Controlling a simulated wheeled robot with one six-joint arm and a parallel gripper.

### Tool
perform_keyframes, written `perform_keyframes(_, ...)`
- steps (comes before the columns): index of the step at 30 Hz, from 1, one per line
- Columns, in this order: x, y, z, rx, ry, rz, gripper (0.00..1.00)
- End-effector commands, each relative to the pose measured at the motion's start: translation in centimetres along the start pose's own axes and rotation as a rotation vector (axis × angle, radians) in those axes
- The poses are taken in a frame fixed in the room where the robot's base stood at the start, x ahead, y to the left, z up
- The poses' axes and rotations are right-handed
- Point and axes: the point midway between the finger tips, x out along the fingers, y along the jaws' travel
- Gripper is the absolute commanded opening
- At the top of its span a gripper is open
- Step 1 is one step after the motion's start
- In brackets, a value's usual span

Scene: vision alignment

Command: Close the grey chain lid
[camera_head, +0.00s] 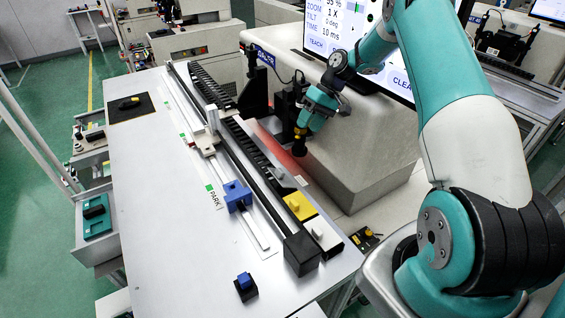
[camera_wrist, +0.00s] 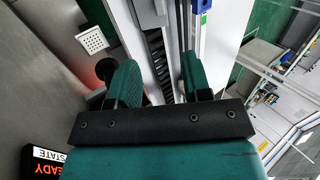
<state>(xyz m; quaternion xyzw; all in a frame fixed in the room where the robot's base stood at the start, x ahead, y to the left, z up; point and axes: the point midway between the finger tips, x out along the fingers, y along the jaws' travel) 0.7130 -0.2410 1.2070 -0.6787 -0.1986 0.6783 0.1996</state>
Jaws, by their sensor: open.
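A black cable chain (camera_head: 250,148) runs in a long channel beside the rail on the white bench. A small grey lid-like piece with a knob (camera_head: 282,176) lies at the chain's near end, but I cannot tell for sure that it is the grey chain lid. A yellow knobbed cover (camera_head: 300,206) and a pale knobbed piece (camera_head: 319,232) sit nearer. My gripper (camera_head: 303,128) is above the chain's right side, beside the machine. In the wrist view, my gripper (camera_wrist: 158,82) is open and empty, with the chain (camera_wrist: 157,62) showing between its fingers.
A blue block (camera_head: 237,194) sits on the rail beside the PARK label (camera_head: 214,195). A black end block (camera_head: 302,252) closes the rail's near end. A grey machine (camera_head: 375,135) with a screen (camera_head: 350,35) stands to the right. The bench's left side is mostly clear.

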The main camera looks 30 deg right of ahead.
Motion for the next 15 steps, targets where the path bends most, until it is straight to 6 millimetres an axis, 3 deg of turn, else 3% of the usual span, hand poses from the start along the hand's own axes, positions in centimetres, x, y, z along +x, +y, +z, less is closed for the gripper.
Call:
perform_keyframes(5, 2.5, 0.6, 0.0, 0.002, 0.0, -0.001, 0.45)
perform_keyframes(15, 10.2, 0.6, 0.0, 0.001, -0.001, -0.001, 0.45)
